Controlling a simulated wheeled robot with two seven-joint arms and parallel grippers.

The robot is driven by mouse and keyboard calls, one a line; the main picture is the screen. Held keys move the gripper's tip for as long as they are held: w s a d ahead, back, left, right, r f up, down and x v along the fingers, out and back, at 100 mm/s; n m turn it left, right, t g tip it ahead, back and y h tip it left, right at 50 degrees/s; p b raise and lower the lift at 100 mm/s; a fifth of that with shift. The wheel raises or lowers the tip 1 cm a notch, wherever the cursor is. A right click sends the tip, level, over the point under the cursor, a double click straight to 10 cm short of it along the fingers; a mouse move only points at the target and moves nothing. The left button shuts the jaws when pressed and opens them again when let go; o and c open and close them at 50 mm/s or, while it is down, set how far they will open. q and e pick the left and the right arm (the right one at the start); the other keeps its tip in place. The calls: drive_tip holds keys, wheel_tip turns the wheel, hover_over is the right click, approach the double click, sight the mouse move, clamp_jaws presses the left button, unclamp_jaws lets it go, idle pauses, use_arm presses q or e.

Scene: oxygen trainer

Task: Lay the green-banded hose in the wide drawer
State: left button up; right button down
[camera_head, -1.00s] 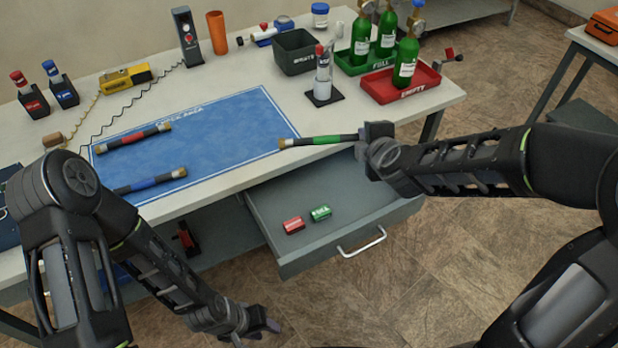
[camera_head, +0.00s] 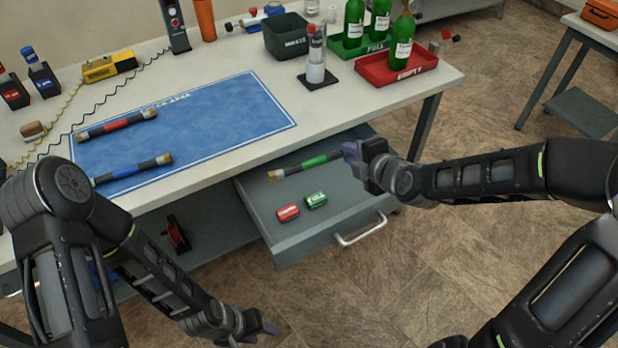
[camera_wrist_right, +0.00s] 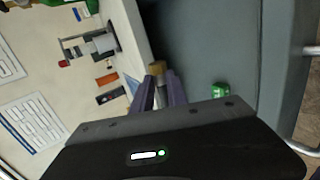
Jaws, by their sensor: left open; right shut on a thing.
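The green-banded hose (camera_head: 312,162) is dark with brass ends and a green band. My right gripper (camera_head: 356,155) is shut on its right end; in the right wrist view its brass end (camera_wrist_right: 157,68) shows between the fingers (camera_wrist_right: 160,95). The hose appears over the open wide drawer (camera_head: 345,212), near its back. I cannot tell whether it touches the drawer floor. My left gripper (camera_head: 258,333) is open and empty, low in front of the table.
A red-banded hose (camera_head: 115,126) and a blue-banded hose (camera_head: 130,172) lie on the blue mat (camera_head: 225,120). The drawer handle (camera_head: 362,232) juts out in front.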

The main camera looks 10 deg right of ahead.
use_arm(q)
wheel_tip(320, 180, down, 5)
drive_tip(key=b, duration=0.3)
drive_tip(key=shift+r, duration=0.15)
use_arm(e)
drive_tip(key=shift+n+y, duration=0.5)
drive_tip(key=d, duration=0.2)
drive_tip(key=d+f, duration=0.1)
drive_tip(key=d, duration=0.1)
drive_tip(key=shift+s+d+f, duration=0.15)
drive_tip(key=shift+s+f, duration=0.05)
use_arm(q)
drive_tip(key=shift+b, duration=0.35)
use_arm(e)
drive_tip(key=shift+f, duration=0.1)
drive_tip(key=b+x, duration=0.5)
drive_tip(key=x, duration=0.1)
drive_tip(key=shift+s, duration=0.1)
drive_tip(key=b+x, duration=0.1)
drive_tip(key=x, duration=0.5)
drive_tip(key=shift+w+b, duration=0.2)
drive_tip(key=shift+b, duration=0.1)
use_arm(q)
wheel_tip(320, 180, down, 7)
use_arm(e)
drive_tip(key=shift+w, duration=0.25)
